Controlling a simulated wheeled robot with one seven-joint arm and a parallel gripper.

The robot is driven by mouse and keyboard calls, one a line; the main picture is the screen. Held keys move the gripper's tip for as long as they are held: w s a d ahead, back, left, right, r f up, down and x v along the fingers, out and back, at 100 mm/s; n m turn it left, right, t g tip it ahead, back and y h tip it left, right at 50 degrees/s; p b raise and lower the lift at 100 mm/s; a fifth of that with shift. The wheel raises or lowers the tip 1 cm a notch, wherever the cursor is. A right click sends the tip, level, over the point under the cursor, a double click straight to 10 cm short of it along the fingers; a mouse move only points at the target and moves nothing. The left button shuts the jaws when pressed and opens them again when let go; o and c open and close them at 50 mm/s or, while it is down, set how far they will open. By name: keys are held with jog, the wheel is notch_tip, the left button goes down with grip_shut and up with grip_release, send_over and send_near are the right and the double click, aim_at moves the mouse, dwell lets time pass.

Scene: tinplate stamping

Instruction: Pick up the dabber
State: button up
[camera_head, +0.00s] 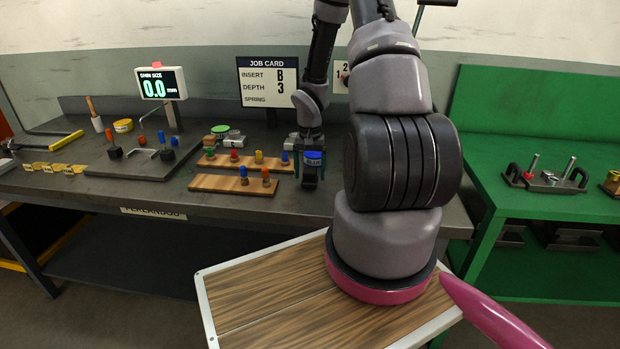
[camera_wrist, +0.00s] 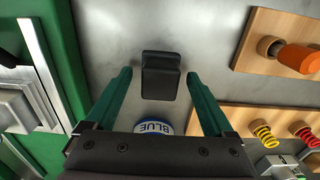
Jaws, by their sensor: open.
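A black block with a stepped top (camera_wrist: 161,76), which looks like the dabber, stands on the grey bench. In the wrist view it lies between the fingertips of my open gripper (camera_wrist: 158,76), with a gap on each side. Its depth relative to the fingertips is hard to judge. In the head view my gripper (camera_head: 312,180) points down at the bench, and a dark block (camera_head: 309,177) shows there. A blue tin labelled BLUE (camera_wrist: 153,127) is close by, partly hidden by my gripper's palm; it also shows in the head view (camera_head: 314,158).
Wooden peg racks (camera_head: 235,185) with coloured springs and pegs stand just left of my gripper in the head view. A green bench (camera_head: 540,200) stands at the right.

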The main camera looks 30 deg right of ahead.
aim_at(310, 170)
grip_shut()
jog(key=shift+r, duration=0.1)
notch_tip(310, 170, up, 10)
jog(key=shift+f, duration=0.1)
dwell(0.4)
jog(key=c, duration=0.9)
grip_release()
jog(key=shift+c, duration=0.2)
jog(key=c, duration=0.3)
